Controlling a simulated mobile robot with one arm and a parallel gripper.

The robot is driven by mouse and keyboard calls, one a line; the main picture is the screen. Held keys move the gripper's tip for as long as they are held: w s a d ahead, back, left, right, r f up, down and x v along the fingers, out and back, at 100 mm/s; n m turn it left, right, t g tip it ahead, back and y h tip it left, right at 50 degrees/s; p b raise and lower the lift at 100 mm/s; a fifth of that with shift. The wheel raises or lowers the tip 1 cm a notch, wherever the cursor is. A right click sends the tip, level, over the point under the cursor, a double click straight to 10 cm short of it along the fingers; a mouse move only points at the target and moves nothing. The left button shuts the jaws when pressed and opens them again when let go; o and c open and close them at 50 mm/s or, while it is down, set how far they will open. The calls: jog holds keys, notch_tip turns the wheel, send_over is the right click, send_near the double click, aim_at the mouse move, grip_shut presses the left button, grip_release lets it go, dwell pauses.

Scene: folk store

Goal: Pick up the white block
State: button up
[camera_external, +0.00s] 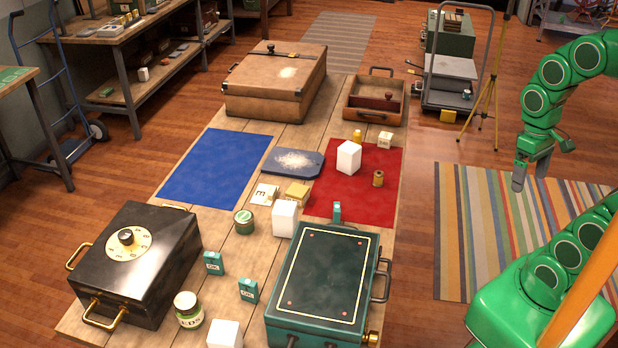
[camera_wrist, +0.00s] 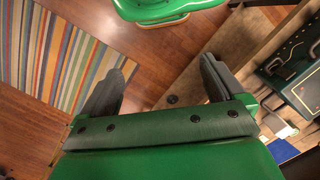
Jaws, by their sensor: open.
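Three white blocks show in the external view: one stands on the red mat (camera_external: 349,157), one on the bare wood behind the green case (camera_external: 285,218), and one at the table's front edge (camera_external: 225,335), cut off by the frame. My gripper (camera_external: 543,165) hangs at the right, off the table and well apart from all the blocks, above the striped rug. In the wrist view its two fingers (camera_wrist: 163,72) are spread apart with nothing between them. I cannot clearly make out a white block in the wrist view.
The long wooden table (camera_external: 230,240) holds a black safe-like box (camera_external: 150,285), a green case (camera_external: 325,270), a brown suitcase (camera_external: 270,90), an open wooden box (camera_external: 372,114), and several small boxes and jars. The striped rug (camera_external: 450,230) lies clear beside the table.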

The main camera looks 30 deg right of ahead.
jog(key=w+a+r+n, duration=0.2)
jog(key=w+r+n, duration=0.15)
jog(key=w, duration=0.35)
jog(key=w+a+r+n, duration=0.2)
jog(key=w+r, duration=0.2)
jog(key=w, duration=0.2)
jog(key=w+a+r+n+t, duration=0.1)
jog(key=w+a+n, duration=0.35)
jog(key=w, duration=0.25)
jog(key=w+a+r+n, duration=0.1)
jog(key=w+a+n, duration=0.2)
jog(key=w+a, duration=0.35)
jog(key=n, duration=1.5)
send_over(287, 208)
notch_tip(287, 208, down, 7)
jog(key=shift+t, duration=0.4)
notch_tip(287, 208, down, 25)
jog(key=shift+f, duration=0.1)
jog(key=shift+w+a+f, duration=0.1)
jog(key=shift+w+f, duration=0.1)
jog(key=shift+f, duration=1.1)
jog(key=shift+w+a+f, duration=0.1)
jog(key=shift+w+f, duration=0.1)
jog(key=shift+f, duration=1.05)
jog(key=c, duration=1)
